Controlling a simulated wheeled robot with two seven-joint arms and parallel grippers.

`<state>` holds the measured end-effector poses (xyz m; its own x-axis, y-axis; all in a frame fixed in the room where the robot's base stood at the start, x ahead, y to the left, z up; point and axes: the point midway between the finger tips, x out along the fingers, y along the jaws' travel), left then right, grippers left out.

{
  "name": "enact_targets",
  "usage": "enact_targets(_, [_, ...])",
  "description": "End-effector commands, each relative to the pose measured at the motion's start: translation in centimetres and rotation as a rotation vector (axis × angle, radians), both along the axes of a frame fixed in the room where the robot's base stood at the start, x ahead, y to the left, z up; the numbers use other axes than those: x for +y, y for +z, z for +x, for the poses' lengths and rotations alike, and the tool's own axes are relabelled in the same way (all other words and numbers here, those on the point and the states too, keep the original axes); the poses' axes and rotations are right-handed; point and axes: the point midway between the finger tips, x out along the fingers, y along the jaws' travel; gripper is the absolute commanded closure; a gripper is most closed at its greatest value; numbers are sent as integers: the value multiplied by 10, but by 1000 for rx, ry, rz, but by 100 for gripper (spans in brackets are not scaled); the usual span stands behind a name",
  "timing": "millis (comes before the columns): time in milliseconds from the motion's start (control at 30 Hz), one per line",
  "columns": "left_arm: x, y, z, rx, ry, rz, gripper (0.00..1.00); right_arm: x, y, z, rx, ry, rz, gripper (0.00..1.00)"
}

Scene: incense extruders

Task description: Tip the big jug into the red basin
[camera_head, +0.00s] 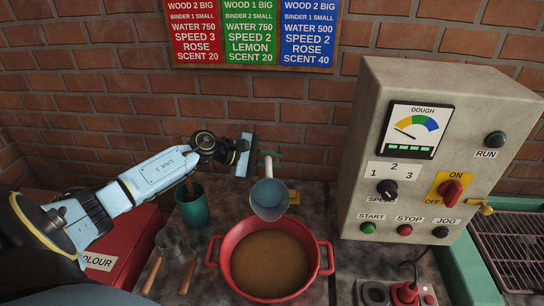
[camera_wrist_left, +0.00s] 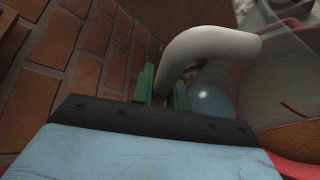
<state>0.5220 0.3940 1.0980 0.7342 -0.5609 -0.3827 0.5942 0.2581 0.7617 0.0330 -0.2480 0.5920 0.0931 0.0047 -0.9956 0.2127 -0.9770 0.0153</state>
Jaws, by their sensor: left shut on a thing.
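The big jug (camera_head: 270,194) is blue-grey with a pale curved handle (camera_wrist_left: 215,44). It hangs above the back rim of the red basin (camera_head: 224,262) and looks tilted, its mouth turned toward the front. I cannot see a stream leaving it. The basin stands on the worktop and holds a brown mass. My left gripper (camera_head: 268,156) is shut on the jug's handle behind the basin; its green fingers (camera_wrist_left: 163,92) show on both sides of the handle in the left wrist view. My right gripper is not in view.
A teal cup (camera_head: 193,208) with a wooden stick and metal scoops (camera_head: 176,243) with wooden handles stand left of the basin. A red box (camera_head: 125,260) is further left. A control cabinet (camera_head: 360,150) stands on the right. A brick wall closes the back.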

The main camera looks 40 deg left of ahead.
Motion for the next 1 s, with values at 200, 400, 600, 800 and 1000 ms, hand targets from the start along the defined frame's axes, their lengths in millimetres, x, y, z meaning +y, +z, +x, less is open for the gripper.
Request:
enact_targets(200, [-14,-12,-16,-177,-5,154,100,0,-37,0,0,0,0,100])
enact_targets(400, [-26,-13,-30,-334,-4,289,100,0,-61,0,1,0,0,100])
enact_targets(600, [-43,-11,-49,-475,-4,411,100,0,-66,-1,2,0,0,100])
enact_targets(800, [-56,-11,-64,-590,-2,510,100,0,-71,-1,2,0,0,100])
enact_targets(1000, [-62,-10,-71,-648,-1,561,100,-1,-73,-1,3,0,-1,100])
